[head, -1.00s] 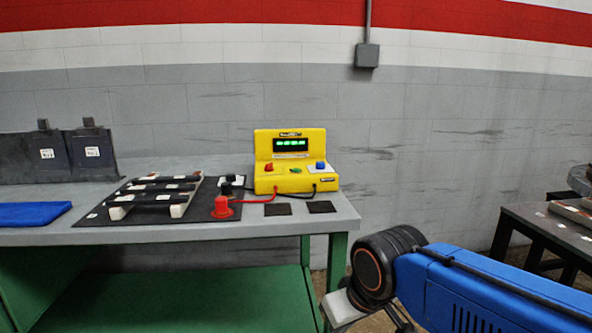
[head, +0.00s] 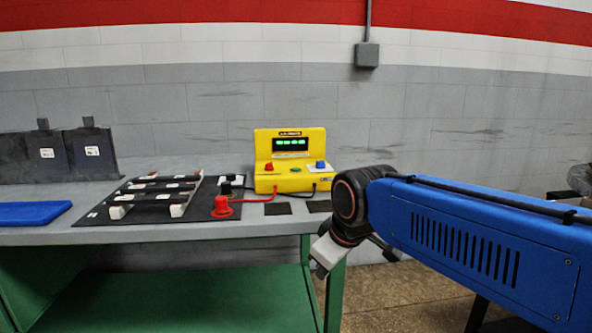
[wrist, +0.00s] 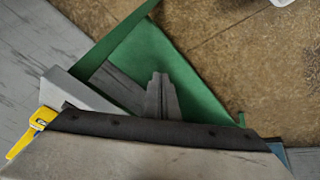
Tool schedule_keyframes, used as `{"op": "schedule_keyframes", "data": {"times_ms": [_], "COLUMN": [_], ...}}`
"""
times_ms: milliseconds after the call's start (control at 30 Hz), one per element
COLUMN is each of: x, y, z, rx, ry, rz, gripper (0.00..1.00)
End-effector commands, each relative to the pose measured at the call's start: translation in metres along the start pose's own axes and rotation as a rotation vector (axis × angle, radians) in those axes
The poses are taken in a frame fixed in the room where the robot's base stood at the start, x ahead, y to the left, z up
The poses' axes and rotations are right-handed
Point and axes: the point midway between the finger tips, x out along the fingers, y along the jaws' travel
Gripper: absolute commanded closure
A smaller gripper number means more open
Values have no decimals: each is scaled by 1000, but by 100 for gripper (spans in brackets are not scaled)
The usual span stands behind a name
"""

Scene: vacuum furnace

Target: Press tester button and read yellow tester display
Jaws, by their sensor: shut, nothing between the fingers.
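The yellow tester (head: 290,162) stands upright at the right end of the bench in the head view. Its dark display (head: 290,144) shows lit green characters, too small to read. A small green button (head: 295,169) sits between a red terminal and a blue terminal on its front ledge. A bit of yellow, likely the tester, shows at the left edge of the wrist view (wrist: 30,131). My gripper (wrist: 160,82) is shut and empty, pointing over the bench's green lower part. In the head view its fingertips are not clear; my wrist is to the right of and below the tester.
The grey bench (head: 60,236) has a green frame and shelf. A black mat (head: 108,215) holds bars with pale blocks and a red clamp (head: 222,207); a red lead runs to the tester. Two dark pads lie before the tester. A blue block (head: 33,213) lies left.

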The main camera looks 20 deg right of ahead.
Motion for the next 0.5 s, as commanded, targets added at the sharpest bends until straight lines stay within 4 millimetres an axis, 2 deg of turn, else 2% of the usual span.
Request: {"op": "schedule_keyframes", "data": {"times_ms": [33,100,500], "x": [-4,-8,-26], "y": [10,24,106], "z": [-17,-39,-161], "rx": [-57,-151,-688], "ry": [8,18,56], "rz": [8,21,117], "gripper": [100,100,100]}}
